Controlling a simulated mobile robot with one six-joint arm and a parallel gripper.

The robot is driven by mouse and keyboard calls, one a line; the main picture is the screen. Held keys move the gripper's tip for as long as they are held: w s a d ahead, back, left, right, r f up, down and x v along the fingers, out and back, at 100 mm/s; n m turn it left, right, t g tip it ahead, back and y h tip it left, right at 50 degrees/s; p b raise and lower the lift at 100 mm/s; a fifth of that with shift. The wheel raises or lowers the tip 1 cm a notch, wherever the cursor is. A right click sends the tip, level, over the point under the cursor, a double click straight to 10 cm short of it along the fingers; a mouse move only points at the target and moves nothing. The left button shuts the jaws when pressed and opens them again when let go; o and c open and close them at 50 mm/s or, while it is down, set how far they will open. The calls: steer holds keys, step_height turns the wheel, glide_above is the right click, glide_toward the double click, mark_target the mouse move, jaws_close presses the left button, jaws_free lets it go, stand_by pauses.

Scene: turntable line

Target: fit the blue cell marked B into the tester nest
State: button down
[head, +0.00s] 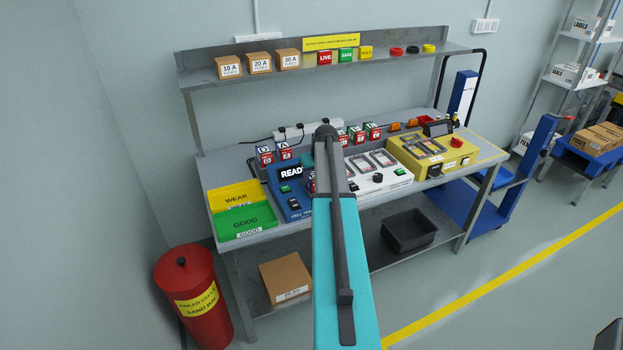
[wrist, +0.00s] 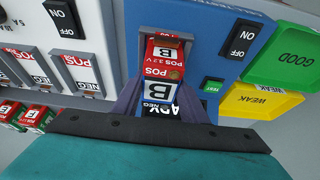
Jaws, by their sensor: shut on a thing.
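My gripper (wrist: 160,88) is shut on the cell marked B (wrist: 162,72), which shows red POS bands, white B labels and a blue NEG end. In the wrist view the cell is between the fingers, at the grey-edged nest (wrist: 146,45) of the blue tester (wrist: 215,62). The cell covers much of the nest; I cannot tell whether it is seated or just above. The tester's display is partly hidden below the cell. In the head view my arm hides the gripper and part of the blue tester (head: 283,203), whose display reads READY.
The green GOOD tray (head: 240,222) and yellow WEAK tray (head: 228,192) lie beside the tester. A white unit (head: 390,182) and yellow unit (head: 445,160) stand to its right. Other cells (head: 265,157) stand behind the tester. A shelf (head: 390,59) runs above the bench.

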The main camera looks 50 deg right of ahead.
steer(key=c, duration=1.1)
jaws_free()
steer(key=shift+r, duration=0.2)
steer(key=shift+b+v, duration=1.5)
steer(key=shift+v, duration=4.35)
steer(key=shift+s, duration=0.15)
